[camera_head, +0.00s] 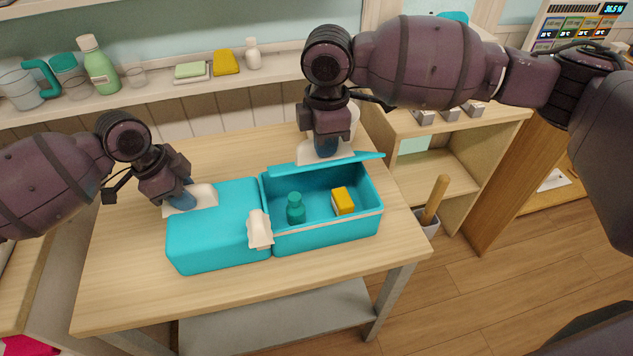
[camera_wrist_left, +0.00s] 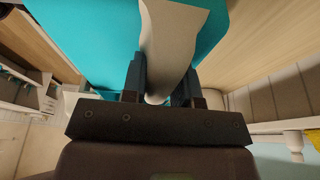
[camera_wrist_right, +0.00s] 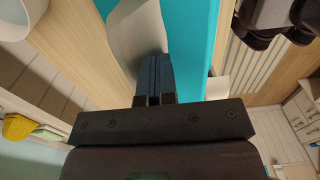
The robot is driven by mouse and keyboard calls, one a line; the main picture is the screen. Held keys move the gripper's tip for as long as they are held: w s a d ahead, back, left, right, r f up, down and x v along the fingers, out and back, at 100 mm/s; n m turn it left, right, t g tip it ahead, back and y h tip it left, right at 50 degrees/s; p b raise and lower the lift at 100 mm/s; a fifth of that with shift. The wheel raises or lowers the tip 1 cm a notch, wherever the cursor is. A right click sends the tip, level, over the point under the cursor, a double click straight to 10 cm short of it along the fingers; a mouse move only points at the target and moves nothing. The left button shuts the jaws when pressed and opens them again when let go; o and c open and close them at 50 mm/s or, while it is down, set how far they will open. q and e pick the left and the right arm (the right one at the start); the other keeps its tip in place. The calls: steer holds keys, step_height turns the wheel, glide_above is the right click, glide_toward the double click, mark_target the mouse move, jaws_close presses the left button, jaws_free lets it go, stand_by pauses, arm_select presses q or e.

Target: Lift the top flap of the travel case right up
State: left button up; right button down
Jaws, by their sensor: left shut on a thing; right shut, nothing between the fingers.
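The teal travel case (camera_head: 218,232) stands on the wooden table. Its left part is covered. Its right part is open, with a raised flap (camera_head: 352,159) standing along the back edge. A teal bottle (camera_head: 295,209) and a yellow block (camera_head: 343,201) are inside. My left gripper (camera_head: 181,198) is shut on a cream tab (camera_head: 201,198) at the left part's back corner; this tab also fills the middle of the left wrist view (camera_wrist_left: 168,45). My right gripper (camera_head: 326,148) is shut and empty beside another cream tab (camera_wrist_right: 137,35) at the raised flap. A third cream tab (camera_head: 259,230) lies at the front middle.
A shelf (camera_head: 160,93) behind holds a green bottle (camera_head: 98,65), a yellow sponge (camera_head: 226,62) and other toiletries. A wooden shelf unit (camera_head: 440,165) stands right of the table (camera_head: 130,270). The table's front left is clear.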

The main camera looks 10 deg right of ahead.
steer(key=shift+w+r, duration=0.1)
stand_by(0.3)
steer(key=shift+w+r, duration=0.45)
steer(key=shift+w, duration=0.4)
steer(key=shift+w+r, duration=0.4)
steer(key=shift+w, duration=0.45)
steer(key=shift+w+r, duration=0.25)
steer(key=shift+w, duration=0.7)
